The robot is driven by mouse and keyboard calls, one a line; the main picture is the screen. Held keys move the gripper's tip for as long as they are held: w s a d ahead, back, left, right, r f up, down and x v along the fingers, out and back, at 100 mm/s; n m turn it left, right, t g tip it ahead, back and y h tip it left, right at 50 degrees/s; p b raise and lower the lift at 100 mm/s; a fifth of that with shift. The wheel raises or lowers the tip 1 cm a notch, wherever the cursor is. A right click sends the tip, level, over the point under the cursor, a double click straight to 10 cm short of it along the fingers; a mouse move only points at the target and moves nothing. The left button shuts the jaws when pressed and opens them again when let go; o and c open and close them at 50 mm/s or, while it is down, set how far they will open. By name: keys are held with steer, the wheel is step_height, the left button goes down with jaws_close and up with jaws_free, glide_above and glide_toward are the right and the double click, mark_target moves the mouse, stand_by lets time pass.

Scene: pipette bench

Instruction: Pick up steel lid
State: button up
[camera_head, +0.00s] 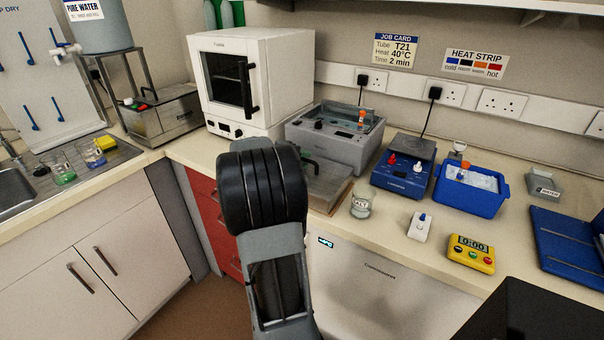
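A flat steel lid (330,193) lies on the bench in front of the grey water bath (350,148). A dark greenish handle shows near its far left part. My black and grey arm covers the lid's left side. My gripper is not visible; my arm hides the area just beyond it, so I cannot tell whether it touches the lid.
A glass beaker (362,204) stands close to the lid's right side. A blue heater (403,170), a blue ice tub (470,188), a white switch box (420,227) and a yellow timer (471,253) are further right. A white oven (257,82) stands behind left.

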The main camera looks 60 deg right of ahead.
steer(key=shift+d, duration=0.1)
jaws_close()
stand_by(0.6)
